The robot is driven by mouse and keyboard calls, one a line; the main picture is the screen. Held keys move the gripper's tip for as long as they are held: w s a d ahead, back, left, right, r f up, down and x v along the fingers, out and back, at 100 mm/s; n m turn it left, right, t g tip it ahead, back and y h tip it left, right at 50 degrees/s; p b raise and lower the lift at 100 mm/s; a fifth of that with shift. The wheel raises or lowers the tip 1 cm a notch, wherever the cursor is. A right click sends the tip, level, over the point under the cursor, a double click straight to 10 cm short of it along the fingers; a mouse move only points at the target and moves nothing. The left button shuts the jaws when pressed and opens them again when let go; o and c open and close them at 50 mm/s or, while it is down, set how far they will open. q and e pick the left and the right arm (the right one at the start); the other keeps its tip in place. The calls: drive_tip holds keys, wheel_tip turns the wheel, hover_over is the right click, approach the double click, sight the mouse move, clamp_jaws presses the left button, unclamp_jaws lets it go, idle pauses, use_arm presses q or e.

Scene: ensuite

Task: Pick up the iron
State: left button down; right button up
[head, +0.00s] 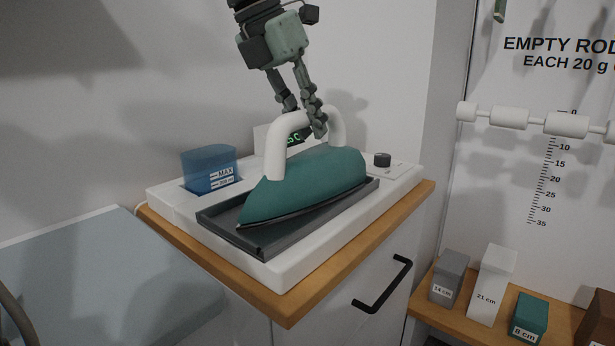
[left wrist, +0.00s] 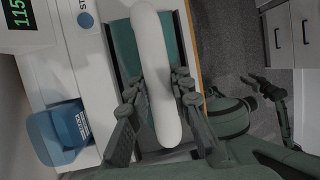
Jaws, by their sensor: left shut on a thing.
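The iron (head: 310,185) has a teal body and a thick white arched handle. It sits on a dark grey tray (head: 290,238) on the white ironing station (head: 278,277). My left gripper (head: 305,122) comes from above and is shut on the white handle, with a finger on each side of it. In the left wrist view the handle (left wrist: 153,70) runs between the two fingers, and the teal body (left wrist: 127,45) shows beneath. The iron appears to rest on the tray; a small gap below it cannot be ruled out. My right gripper shows at the right of the left wrist view (left wrist: 262,88), apart from the iron.
A blue water tank (head: 209,168) marked MAX stands at the station's left, a dark knob (head: 382,159) at its right. The wooden-topped cabinet (head: 418,205) has a black handle. An ironing board (head: 110,280) lies left. Several labelled blocks stand on a shelf (head: 455,307) at right.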

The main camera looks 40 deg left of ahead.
use_arm(q)
drive_tip(key=shift+r, duration=0.15)
drive_tip(key=shift+w+r, duration=0.1)
drive_tip(key=shift+r, duration=0.95)
wheel_tip(320, 180, up, 2)
drive_tip(key=shift+r, duration=0.1)
drive_tip(key=shift+s+r, duration=0.2)
drive_tip(key=s+a+r, duration=0.4)
drive_tip(key=s+r, duration=0.2)
drive_tip(key=s, duration=0.4)
drive_tip(key=shift+s+a+r, duration=0.25)
drive_tip(key=shift+a+r, duration=0.05)
use_arm(e)
drive_tip(key=shift+r, duration=0.6)
